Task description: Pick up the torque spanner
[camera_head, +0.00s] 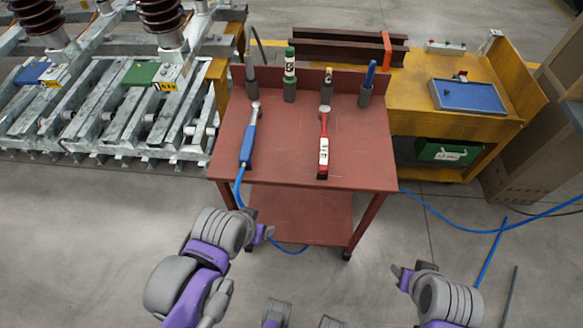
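A red tool with a white label and black end (323,150) lies on the red table top (285,145), right of the middle; it looks like the torque spanner. A blue-handled tool with a metal head (249,138) lies to its left, with a blue hose running from its near end. My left gripper (264,234) is below the table's front edge, apart from both tools. My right gripper (400,277) is lower right, in front of the table and apart from it. Both grippers are small in view, and their finger gaps are unclear. I see nothing held in either.
Several upright holders with cylindrical tools (290,75) stand along the table's back. A yellow bench (410,95) with a blue tray (468,96) is to the right. Metal framework (110,110) is on the left. Blue hose (490,230) lies on the right floor.

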